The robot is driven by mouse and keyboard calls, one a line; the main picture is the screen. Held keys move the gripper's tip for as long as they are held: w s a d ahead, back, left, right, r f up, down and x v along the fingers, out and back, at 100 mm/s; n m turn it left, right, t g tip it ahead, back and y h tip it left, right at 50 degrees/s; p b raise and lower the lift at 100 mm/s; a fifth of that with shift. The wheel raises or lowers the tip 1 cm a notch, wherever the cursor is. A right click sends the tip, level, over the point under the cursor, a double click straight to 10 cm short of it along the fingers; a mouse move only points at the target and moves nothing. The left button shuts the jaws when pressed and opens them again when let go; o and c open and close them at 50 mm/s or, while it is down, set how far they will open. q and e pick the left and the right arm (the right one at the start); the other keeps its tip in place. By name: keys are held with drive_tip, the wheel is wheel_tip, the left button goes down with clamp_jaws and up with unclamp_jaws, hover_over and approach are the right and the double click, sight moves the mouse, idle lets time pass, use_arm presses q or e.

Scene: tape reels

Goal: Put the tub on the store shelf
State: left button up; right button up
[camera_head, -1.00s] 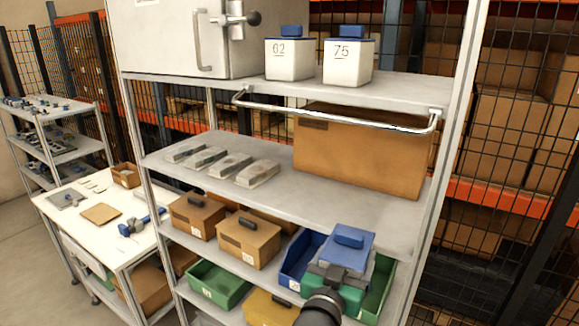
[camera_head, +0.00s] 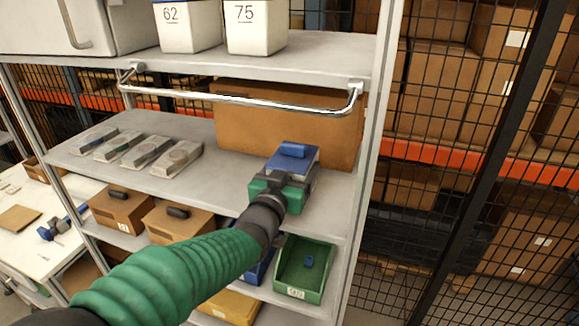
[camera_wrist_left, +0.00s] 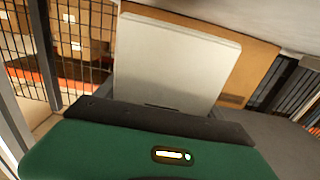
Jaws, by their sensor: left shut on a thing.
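My left gripper (camera_head: 279,190) is shut on a tub with a blue lid (camera_head: 292,158). The gripper covers much of the tub's near side. In the left wrist view the tub's pale side (camera_wrist_left: 175,60) stands just beyond the dark jaw. The tub is at the right end of the middle shelf (camera_head: 215,185), in front of a large brown box (camera_head: 235,125). I cannot tell whether it touches the shelf. My right gripper is not in view.
A metal rail (camera_head: 235,98) runs below the upper shelf's front. Several grey flat pieces (camera_head: 150,150) lie on the left of the middle shelf. Below are brown boxes (camera_head: 122,208) and a green bin (camera_head: 303,270). A post (camera_head: 368,180) stands right of the tub.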

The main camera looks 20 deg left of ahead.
use_arm(q)
drive_tip(key=w, duration=0.2)
drive_tip(key=shift+w+a, duration=0.35)
drive_tip(key=shift+a, duration=0.05)
drive_tip(key=shift+a+p, duration=0.1)
drive_tip(key=shift+p, duration=0.25)
drive_tip(key=shift+a, duration=0.1)
wheel_tip(320, 180, down, 3)
drive_tip(key=shift+a+f+p, duration=0.1)
drive_tip(key=shift+p, duration=0.55)
drive_tip(key=shift+w+f, duration=0.2)
drive_tip(key=shift+f, duration=0.05)
drive_tip(key=o, duration=1.5)
drive_tip(key=shift+s+r, duration=0.15)
drive_tip(key=shift+s, duration=0.15)
drive_tip(key=shift+c, duration=0.2)
drive_tip(key=shift+w, duration=0.1)
